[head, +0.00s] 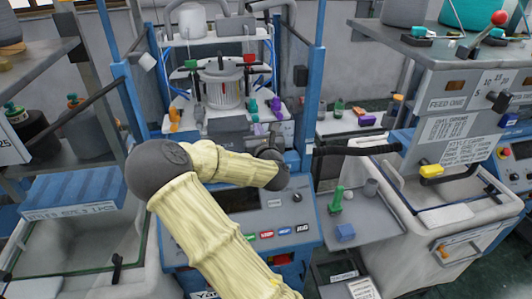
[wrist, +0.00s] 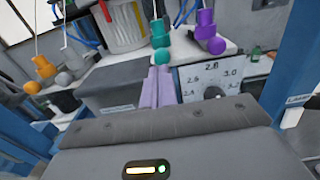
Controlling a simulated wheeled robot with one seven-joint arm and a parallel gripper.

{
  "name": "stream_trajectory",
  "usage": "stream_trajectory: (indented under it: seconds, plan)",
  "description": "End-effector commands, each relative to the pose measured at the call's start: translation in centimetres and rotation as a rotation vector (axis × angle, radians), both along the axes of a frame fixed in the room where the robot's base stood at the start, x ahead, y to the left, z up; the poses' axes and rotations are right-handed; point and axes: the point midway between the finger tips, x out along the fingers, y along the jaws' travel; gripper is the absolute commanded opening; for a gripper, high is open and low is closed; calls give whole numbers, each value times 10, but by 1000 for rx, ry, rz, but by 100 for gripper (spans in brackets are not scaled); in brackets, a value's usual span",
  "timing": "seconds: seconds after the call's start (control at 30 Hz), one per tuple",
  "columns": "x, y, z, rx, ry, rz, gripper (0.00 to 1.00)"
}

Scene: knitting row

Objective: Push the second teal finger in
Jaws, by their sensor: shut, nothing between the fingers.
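In the wrist view, my gripper (wrist: 161,70) shows as two pale lilac fingers lying side by side, shut and empty. A teal finger (wrist: 160,34) with a round teal end stands straight ahead of the fingertips. The tips look very close to its round end; I cannot tell whether they touch. In the head view, small teal pieces (head: 253,106) sit at the right of the machine's upper deck. I cannot tell there which is the second. My arm hides most of the gripper in that view.
A purple finger (wrist: 207,30) stands right of the teal one, and an orange one (wrist: 42,68) at the left. A numbered dial plate (wrist: 212,80) is right of my fingertips. A white yarn drum (head: 222,87) stands mid-deck. Blue posts (head: 314,90) flank the machine.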

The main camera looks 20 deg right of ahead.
Motion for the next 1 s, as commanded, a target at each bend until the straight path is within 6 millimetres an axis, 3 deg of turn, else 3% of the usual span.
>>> stream_trajectory:
  seconds: [0.5, 0.7, 1.0]
  plan:
    - [-94, 15, -3, 2, 5, -11, 0]
    - [-106, 18, -2, 1, 6, -11, 0]
    - [-105, 18, -2, 1, 6, -10, 0]
